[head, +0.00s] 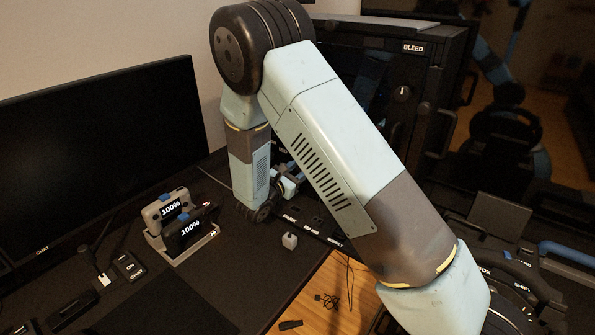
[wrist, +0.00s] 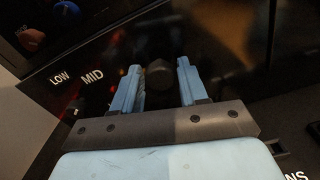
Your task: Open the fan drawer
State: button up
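My gripper (wrist: 159,84) has its two light-blue fingers spread apart in the wrist view. A dark round knob (wrist: 159,73) shows between the fingertips; small gaps seem to lie on both sides, and I cannot tell whether a finger touches it. The dark panel (wrist: 110,62) behind it carries the words LOW and MID to the left of the fingers. In the head view my gripper (head: 288,184) is small, low beside the dark unit behind my arm, and partly hidden. No fan drawer can be made out for certain; my arm covers much of that area.
A dark cabinet (head: 437,75) marked BLEED, with a dial and handles, stands behind my arm. A black monitor (head: 105,150) and a stand with two devices reading 100% (head: 182,228) are on the left.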

grip_shut()
jog(key=shift+s, duration=0.15)
dwell(0.4)
